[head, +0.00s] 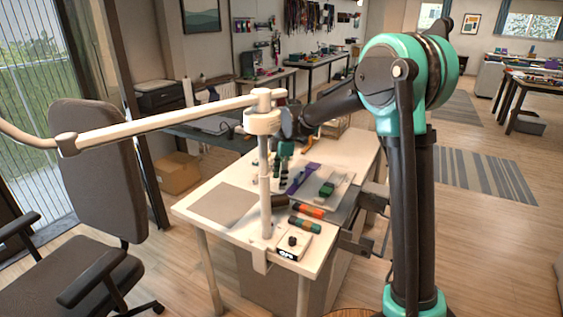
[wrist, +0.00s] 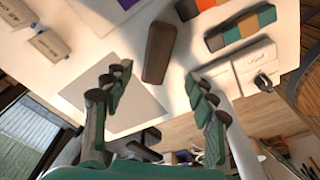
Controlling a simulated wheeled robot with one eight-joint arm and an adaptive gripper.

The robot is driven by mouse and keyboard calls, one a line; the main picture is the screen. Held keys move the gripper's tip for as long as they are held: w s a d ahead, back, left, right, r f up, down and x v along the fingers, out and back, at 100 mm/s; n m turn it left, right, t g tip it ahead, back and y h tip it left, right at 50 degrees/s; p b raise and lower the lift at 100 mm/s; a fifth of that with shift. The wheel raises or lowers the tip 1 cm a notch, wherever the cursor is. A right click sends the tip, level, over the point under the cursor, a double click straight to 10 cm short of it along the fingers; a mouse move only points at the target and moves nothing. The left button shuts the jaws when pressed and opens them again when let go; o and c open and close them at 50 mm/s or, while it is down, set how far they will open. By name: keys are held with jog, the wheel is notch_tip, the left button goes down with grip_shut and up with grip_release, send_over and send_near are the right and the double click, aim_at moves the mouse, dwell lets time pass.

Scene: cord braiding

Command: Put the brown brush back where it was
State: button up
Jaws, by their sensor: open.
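The brown brush (wrist: 158,52), a dark rounded bar, lies on the white table beside the grey mat in the wrist view. In the head view a dark brown shape (head: 280,201), probably the same brush, shows between the lamp post and the striped bars. My gripper (wrist: 156,86) is open and empty, with its two green and dark fingers spread. In the wrist view the brush lies beyond the gap between the fingertips, apart from them. In the head view my gripper (head: 279,166) hangs over the table behind the lamp post, partly hidden.
A cream lamp post (head: 265,190) stands at the table's near edge, its arm reaching left. Striped bars (head: 307,210) and a white box with a black knob (head: 292,244) lie close by. The grey mat (head: 225,204) is bare. Labelled blocks (wrist: 48,43) lie at the wrist view's left.

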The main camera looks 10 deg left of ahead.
notch_tip(320, 180, up, 7)
jog(key=s+d+f+m+t, duration=0.1)
jog(key=s+d+f+m, duration=0.1)
jog(key=d+m, duration=0.35)
jog(key=s+d+f+m+t, duration=0.1)
jog(key=s+d+f+m, duration=0.15)
jog(key=d, duration=0.55)
jog(key=s+d+f+m+t, duration=0.1)
jog(key=s+d+f+m, duration=0.4)
jog(key=s, duration=0.5)
jog(key=s+d+f+m+t+h, duration=0.1)
jog(key=s+d+f+m, duration=0.5)
jog(key=s+d+m, duration=0.3)
jog(key=s+d, duration=0.1)
jog(key=d, duration=0.2)
jog(key=shift+s+d+f+m+t, duration=0.15)
jog(key=shift+s+f+m+t, duration=0.15)
jog(key=shift+m+t, duration=0.1)
